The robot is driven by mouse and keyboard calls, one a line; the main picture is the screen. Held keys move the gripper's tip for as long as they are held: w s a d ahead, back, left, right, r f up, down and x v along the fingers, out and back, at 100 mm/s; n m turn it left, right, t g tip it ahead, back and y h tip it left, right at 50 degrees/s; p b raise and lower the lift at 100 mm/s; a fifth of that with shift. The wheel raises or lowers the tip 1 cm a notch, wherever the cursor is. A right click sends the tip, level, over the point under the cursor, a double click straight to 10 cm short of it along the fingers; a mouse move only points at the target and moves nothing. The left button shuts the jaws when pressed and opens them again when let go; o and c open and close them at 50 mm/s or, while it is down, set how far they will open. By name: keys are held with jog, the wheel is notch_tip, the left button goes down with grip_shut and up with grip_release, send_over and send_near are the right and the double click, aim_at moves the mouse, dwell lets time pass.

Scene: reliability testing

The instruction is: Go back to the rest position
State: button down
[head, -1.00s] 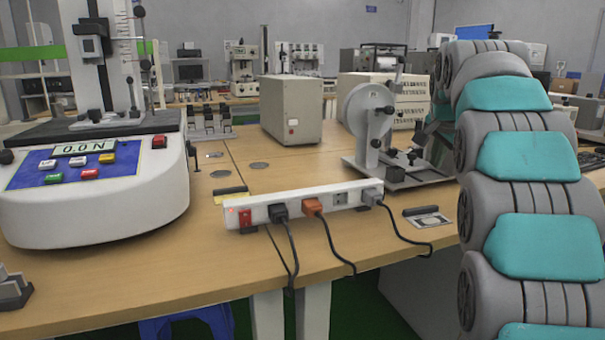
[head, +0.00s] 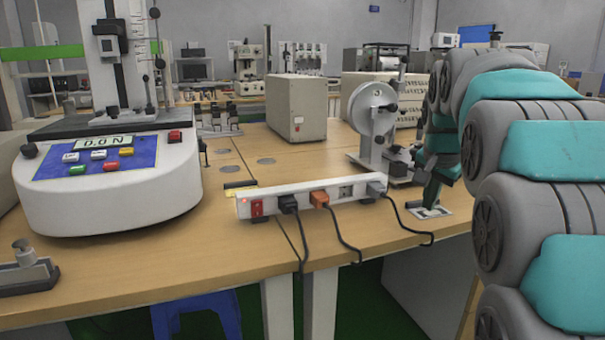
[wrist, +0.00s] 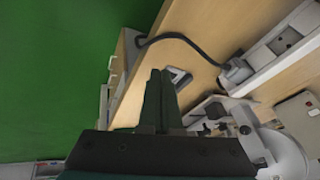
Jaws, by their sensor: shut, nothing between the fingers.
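My gripper (head: 430,203) is at the right of the head view, in front of the desk's right part, beside the right end of the white power strip (head: 310,196). In the wrist view my gripper's dark fingers (wrist: 160,75) lie together, shut with nothing between them. The small card-like item (head: 428,212) on the desk is partly behind the fingertips in the head view. My grey and teal arm fills the right side.
The wooden desk (head: 130,262) holds a force tester (head: 110,190) at left, a beige box (head: 296,108) and a wheeled device (head: 371,108) behind the strip. Cables hang over its front edge. Green floor (wrist: 60,70) lies open beside the desk.

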jog(key=s+a+f+n+g, duration=0.2)
jog(key=s+f, duration=0.5)
jog(key=s, duration=0.6)
jog(key=s+a+f+n+g+y, duration=0.1)
jog(key=s+a+f+n, duration=0.3)
jog(key=s+f, duration=0.4)
jog(key=s+a+f+n+g, duration=0.3)
jog(key=s+f, duration=0.5)
jog(key=s, duration=1)
jog(key=shift+s+a+n+g+y, duration=0.3)
jog(key=shift+s+a+n+g, duration=0.15)
jog(key=shift+a, duration=0.8)
jog(key=shift+w+f, duration=0.1)
